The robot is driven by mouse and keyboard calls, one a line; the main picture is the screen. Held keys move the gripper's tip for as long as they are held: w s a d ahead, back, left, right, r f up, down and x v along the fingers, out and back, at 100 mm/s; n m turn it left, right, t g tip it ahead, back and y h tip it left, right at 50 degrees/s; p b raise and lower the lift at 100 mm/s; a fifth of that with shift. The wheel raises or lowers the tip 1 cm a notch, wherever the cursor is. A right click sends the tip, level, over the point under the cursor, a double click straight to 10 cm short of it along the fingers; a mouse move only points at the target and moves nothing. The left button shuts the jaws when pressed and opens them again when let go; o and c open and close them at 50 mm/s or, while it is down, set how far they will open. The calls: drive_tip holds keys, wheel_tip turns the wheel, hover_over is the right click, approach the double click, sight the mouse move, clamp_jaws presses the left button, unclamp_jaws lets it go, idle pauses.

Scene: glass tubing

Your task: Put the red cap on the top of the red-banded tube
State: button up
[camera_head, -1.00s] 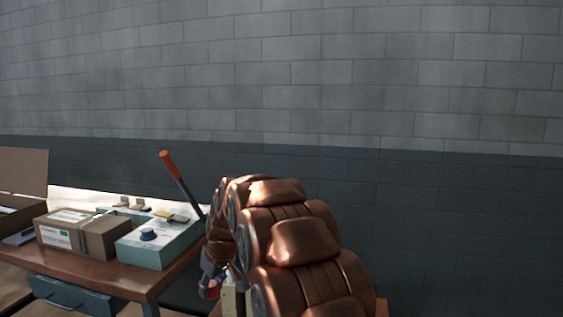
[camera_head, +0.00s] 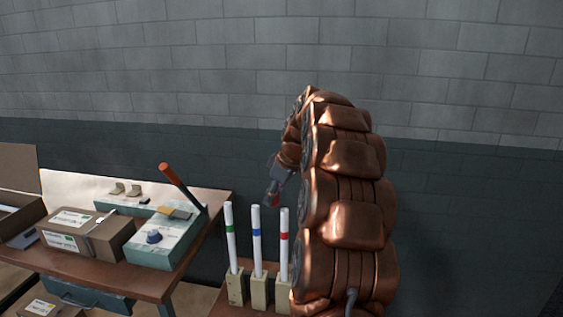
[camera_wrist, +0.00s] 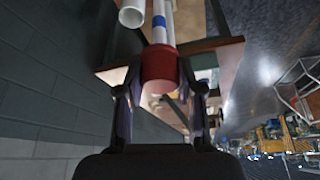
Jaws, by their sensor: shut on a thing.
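My gripper (camera_head: 274,192) is shut on the red cap (camera_wrist: 160,68), which sits between both fingers in the wrist view. In the head view the red cap (camera_head: 273,200) shows small at the gripper's tip, above the tubes and apart from them. The red-banded tube (camera_head: 284,222) stands upright at the right of a row of three white tubes, its top bare. Its lower end is close to my arm in the picture.
A wooden table (camera_head: 165,280) at left holds a cardboard box (camera_head: 90,235) and a teal device with a raised orange-handled lever (camera_head: 172,175).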

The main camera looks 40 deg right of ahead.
sight(283, 209)
drive_tip(key=d+r+p, duration=0.1)
drive_tip(key=s+d+r+p, duration=0.1)
drive_tip(key=r, duration=0.1)
drive_tip(key=shift+d+r, duration=0.3)
drive_tip(key=shift+d, duration=0.1)
drive_tip(key=shift+s+d+f, duration=0.1)
drive_tip(key=shift+d+f, duration=0.05)
drive_tip(key=shift+f, duration=0.7)
drive_tip(key=shift+d+f, duration=0.1)
drive_tip(key=shift+f, duration=0.75)
drive_tip(key=shift+f+b, duration=0.3)
drive_tip(key=shift+f, duration=0.55)
drive_tip(key=shift+f+b, duration=0.5)
drive_tip(key=shift+f, duration=0.15)
drive_tip(key=shift+b, duration=1.05)
drive_tip(key=shift+f+b, duration=1.25)
drive_tip(key=shift+b, duration=0.1)
idle(0.6)
idle(0.4)
drive_tip(key=o, duration=0.8)
